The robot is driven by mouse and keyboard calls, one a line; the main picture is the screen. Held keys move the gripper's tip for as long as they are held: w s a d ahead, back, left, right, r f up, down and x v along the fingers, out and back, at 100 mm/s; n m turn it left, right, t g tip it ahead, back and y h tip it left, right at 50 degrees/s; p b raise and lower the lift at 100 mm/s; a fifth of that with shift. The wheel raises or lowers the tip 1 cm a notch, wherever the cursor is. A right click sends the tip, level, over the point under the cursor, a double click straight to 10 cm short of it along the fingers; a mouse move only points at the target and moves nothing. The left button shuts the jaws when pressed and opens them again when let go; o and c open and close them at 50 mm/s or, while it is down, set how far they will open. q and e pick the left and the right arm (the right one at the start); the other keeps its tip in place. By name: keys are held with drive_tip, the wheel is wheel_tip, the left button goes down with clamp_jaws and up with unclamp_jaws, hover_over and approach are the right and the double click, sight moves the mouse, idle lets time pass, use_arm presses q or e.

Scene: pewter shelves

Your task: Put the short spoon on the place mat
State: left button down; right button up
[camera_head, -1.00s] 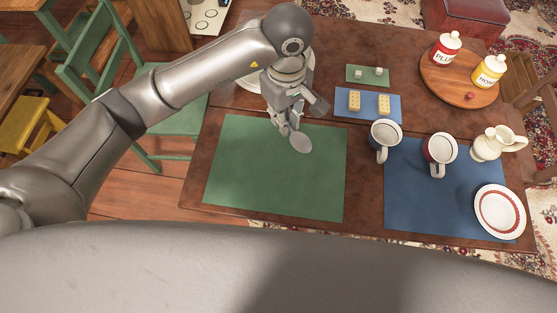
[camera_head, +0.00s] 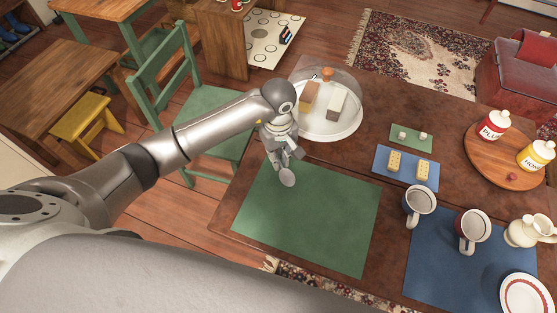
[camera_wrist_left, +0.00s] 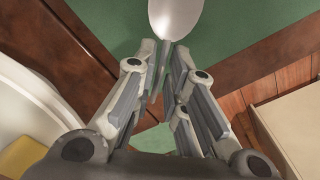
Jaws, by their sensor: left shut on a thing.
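The short spoon's grey oval bowl (camera_head: 287,177) shows over the upper left part of the green place mat (camera_head: 305,222). My left gripper (camera_head: 278,160) is shut on the spoon's handle, at the mat's far edge. In the left wrist view the spoon bowl (camera_wrist_left: 175,18) sticks out beyond the fingertips (camera_wrist_left: 165,70), with green mat behind it. The handle is mostly hidden between the fingers. I cannot tell whether the spoon touches the mat. A blue place mat (camera_head: 420,265) lies to the right. My right gripper is not in view.
A glass-domed cake plate (camera_head: 330,125) stands just behind my left gripper. Blue and green small mats (camera_head: 385,172) hold dominoes and dice. Two mugs (camera_head: 418,205), a cream jug (camera_head: 522,232) and a plate (camera_head: 525,295) stand to the right. Most of the green mat is bare.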

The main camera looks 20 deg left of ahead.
use_arm(q)
wheel_tip(320, 180, down, 2)
drive_tip(key=shift+f+p, duration=0.2)
drive_tip(key=shift+p, duration=0.2)
drive_tip(key=shift+f, duration=0.25)
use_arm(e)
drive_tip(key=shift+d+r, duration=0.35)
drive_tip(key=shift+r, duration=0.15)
use_arm(q)
drive_tip(key=shift+f, duration=0.1)
drive_tip(key=shift+f, duration=0.15)
drive_tip(key=c, duration=1.5)
unclamp_jaws()
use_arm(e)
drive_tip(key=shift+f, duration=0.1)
